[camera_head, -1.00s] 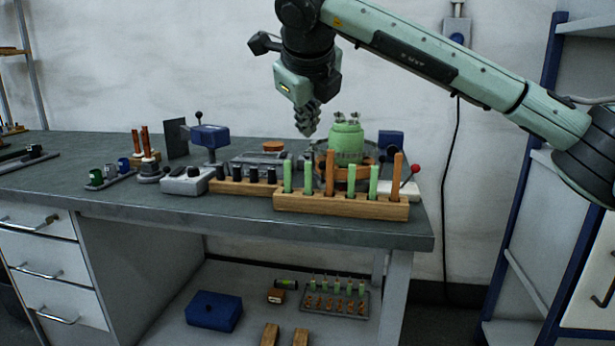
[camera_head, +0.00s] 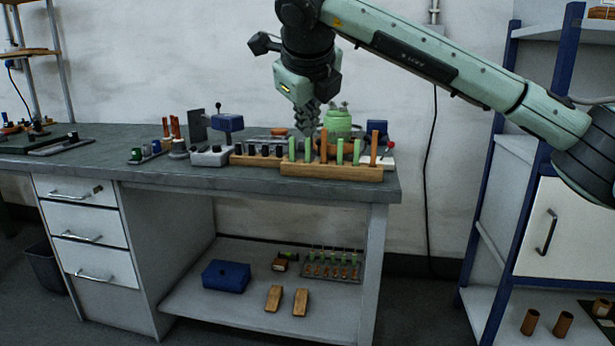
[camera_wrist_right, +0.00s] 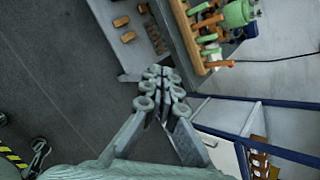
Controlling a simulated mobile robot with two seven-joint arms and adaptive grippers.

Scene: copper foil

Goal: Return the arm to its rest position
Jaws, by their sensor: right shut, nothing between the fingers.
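My right arm, pale green and black, reaches in from the right in the head view. Its gripper (camera_head: 308,118) points down in front of the wall and the back part of the workbench (camera_head: 230,182). The gripper is shut with nothing between its fingers. In the right wrist view the closed fingers (camera_wrist_right: 163,88) show with the bench edge and floor beyond them. My left arm does not show in the head view.
On the bench stand a wooden rack (camera_head: 330,170) with green and copper rods, a green vessel (camera_head: 338,124) and a blue device (camera_head: 228,123). A blue-framed shelf (camera_head: 490,190) stands at the right. The floor in front is clear.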

